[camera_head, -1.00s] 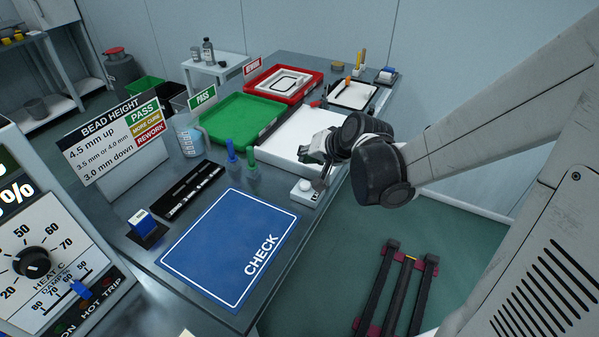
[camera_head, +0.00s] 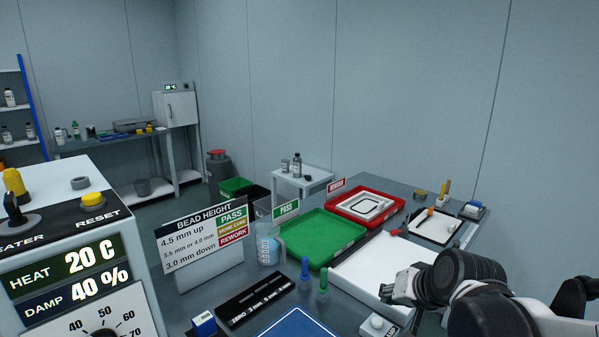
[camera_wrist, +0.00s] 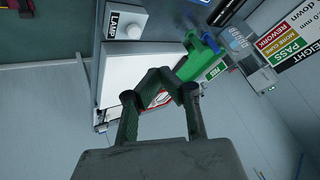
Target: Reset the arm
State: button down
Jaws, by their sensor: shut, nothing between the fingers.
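My gripper (camera_head: 392,291) is at the lower right in the head view, above the near right part of the white board (camera_head: 378,262). The fingers look shut and empty. In the wrist view my gripper (camera_wrist: 158,78) shows its dark fingers drawn together at the centre, with the white board (camera_wrist: 118,80) and the lamp button (camera_wrist: 130,31) beyond them. In the head view the lamp button (camera_head: 376,322) sits on its small box just below my gripper. Part of my arm is cut off at the picture's lower right.
A green tray (camera_head: 322,238) and a red tray (camera_head: 365,192) with a framed part stand behind. A green and a blue marker (camera_head: 305,266) stand upright near a black gauge strip (camera_head: 254,300). The bead height sign (camera_head: 201,236) and control panel (camera_head: 66,268) are at left.

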jog(key=s+r+n+h, duration=0.2)
jog(key=s+r+n, duration=0.1)
jog(key=s, duration=1.1)
jog(key=shift+s+d+r+g, duration=0.3)
jog(key=shift+d+r+g, duration=0.1)
jog(key=shift+r, duration=0.15)
